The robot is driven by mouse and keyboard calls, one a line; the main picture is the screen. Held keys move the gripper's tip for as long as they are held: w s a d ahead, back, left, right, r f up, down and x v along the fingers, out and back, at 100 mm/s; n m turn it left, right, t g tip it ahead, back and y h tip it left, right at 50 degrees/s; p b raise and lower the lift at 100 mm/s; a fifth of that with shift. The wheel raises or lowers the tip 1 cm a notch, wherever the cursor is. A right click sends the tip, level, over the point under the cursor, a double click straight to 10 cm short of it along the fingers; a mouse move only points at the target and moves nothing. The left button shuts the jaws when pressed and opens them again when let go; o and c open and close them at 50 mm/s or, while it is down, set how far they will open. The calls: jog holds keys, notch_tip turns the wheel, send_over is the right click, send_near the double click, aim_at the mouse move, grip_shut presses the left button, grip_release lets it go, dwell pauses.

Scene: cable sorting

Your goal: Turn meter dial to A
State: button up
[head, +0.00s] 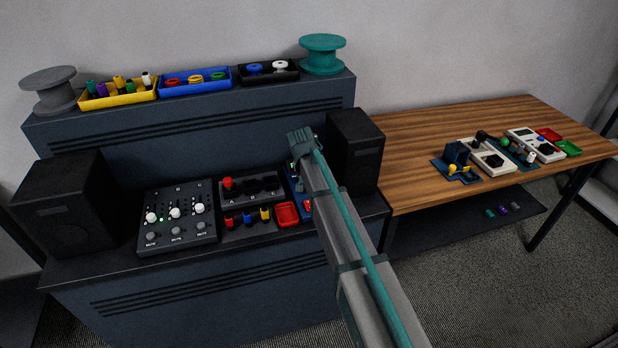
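A blue device (292,184), perhaps the meter, stands on the lower shelf of the dark console. My arm covers most of it, so its dial and any letter A on it cannot be made out. The end of my arm (301,142) is above and in front of this device, left of the right speaker. My gripper's fingers are hidden or too small to make out, so I cannot tell whether they are open or shut or touch anything.
A mixer (177,241) and a patch panel (262,198) with coloured plugs and a red tray (287,214) sit left of my arm. Black speakers (67,203) (355,152) flank them. Coloured trays (118,99) and spools line the upper shelf. The wooden table (420,135) holds beige devices.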

jog(key=o, duration=0.3)
jog(key=shift+o, duration=0.2)
jog(key=v, duration=1.2)
